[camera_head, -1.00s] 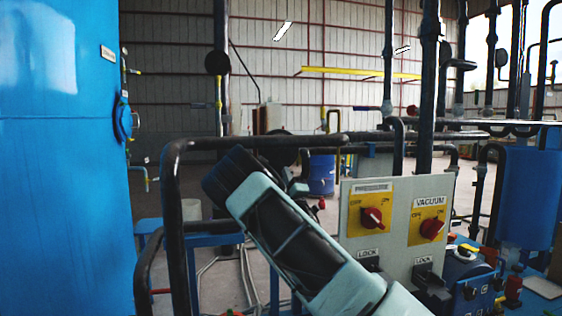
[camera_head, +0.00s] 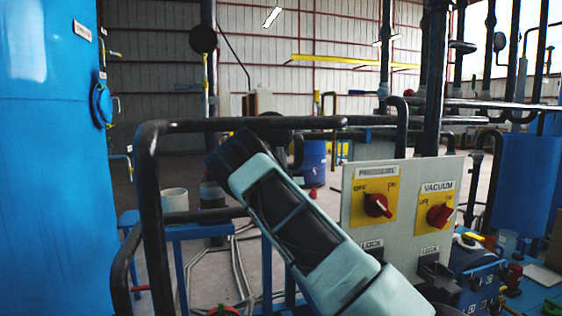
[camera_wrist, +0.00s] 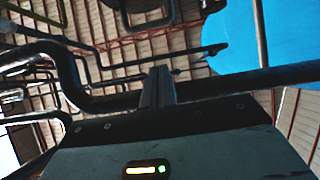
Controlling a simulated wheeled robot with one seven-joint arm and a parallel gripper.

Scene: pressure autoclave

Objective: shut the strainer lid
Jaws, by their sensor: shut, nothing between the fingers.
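I cannot make out the strainer or its lid with certainty in either view. My gripper (camera_wrist: 158,87) shows in the wrist view, its fingers together and empty, pointing up toward a dark pipe that crosses the picture. In the head view my arm reaches from the lower right up to the left, in front of a black pipe rail (camera_head: 240,124). The fingers cannot be made out there. A dark round shape (camera_head: 283,136) shows partly behind the rail; I cannot tell what it is.
A large blue tank (camera_head: 50,180) stands at the left. A grey control panel (camera_head: 408,205) with two red knobs stands right of my arm. Black vertical pipes rise behind it. A blue drum (camera_head: 314,162) and a white bucket (camera_head: 174,201) stand farther back.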

